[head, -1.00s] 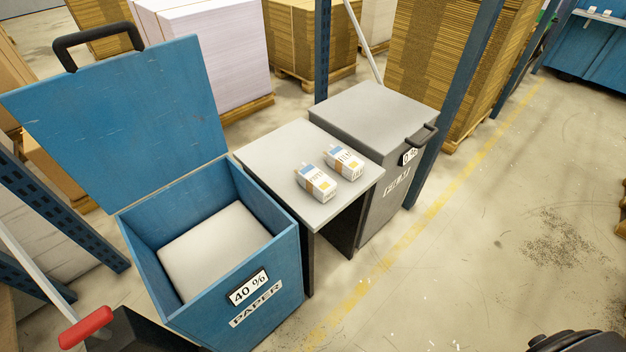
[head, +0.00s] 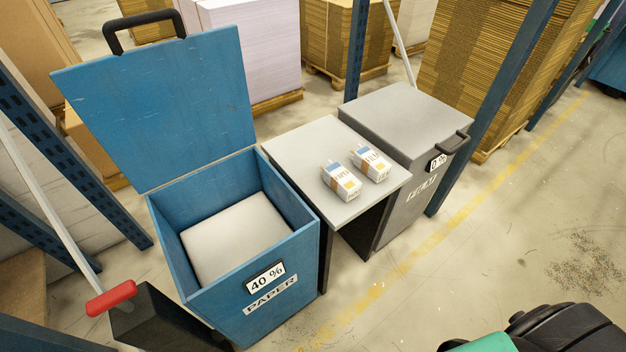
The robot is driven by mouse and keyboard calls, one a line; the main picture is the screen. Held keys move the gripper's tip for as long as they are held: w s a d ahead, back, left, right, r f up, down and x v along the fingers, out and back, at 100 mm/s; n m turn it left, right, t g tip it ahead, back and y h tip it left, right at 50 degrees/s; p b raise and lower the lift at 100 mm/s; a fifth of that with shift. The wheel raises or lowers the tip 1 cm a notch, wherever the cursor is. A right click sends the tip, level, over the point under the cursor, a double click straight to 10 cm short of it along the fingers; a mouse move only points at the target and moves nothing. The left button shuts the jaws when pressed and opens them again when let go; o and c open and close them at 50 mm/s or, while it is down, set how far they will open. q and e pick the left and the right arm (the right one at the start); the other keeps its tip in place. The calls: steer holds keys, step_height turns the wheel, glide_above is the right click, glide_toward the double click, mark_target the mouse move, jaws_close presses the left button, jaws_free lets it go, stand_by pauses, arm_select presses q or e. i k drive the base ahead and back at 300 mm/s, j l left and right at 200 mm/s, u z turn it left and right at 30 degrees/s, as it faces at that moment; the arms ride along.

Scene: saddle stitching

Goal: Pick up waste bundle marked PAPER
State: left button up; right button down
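Two small white bundles lie side by side on the grey table (head: 291,149). The left bundle (head: 341,182) has a blue patch and an orange-brown band, and its small print seems to read PAPER. The right bundle (head: 371,163) looks alike, and its print seems to read FILM. Both lie apart from any gripper. Neither of my grippers is in view. A black and green part at the bottom right edge seems to be my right arm; its fingers do not show.
Left of the table stands a blue bin (head: 305,262) marked PAPER, 40 %, lid up, with pale contents. Right of it is a closed grey bin (head: 400,215), 0 %. A red handle (head: 111,298) is at lower left. Blue posts (head: 515,95) rise nearby. The right floor is clear.

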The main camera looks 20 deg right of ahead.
mark_target(342, 182)
steer(key=i+l+u, duration=0.1)
steer(key=l+u, duration=0.3)
steer(key=l, duration=0.15)
steer(key=l+u, duration=0.35)
steer(key=l, duration=0.2)
steer(key=k+l+u, duration=0.1)
steer(key=l+u, duration=0.3)
steer(key=l, duration=0.15)
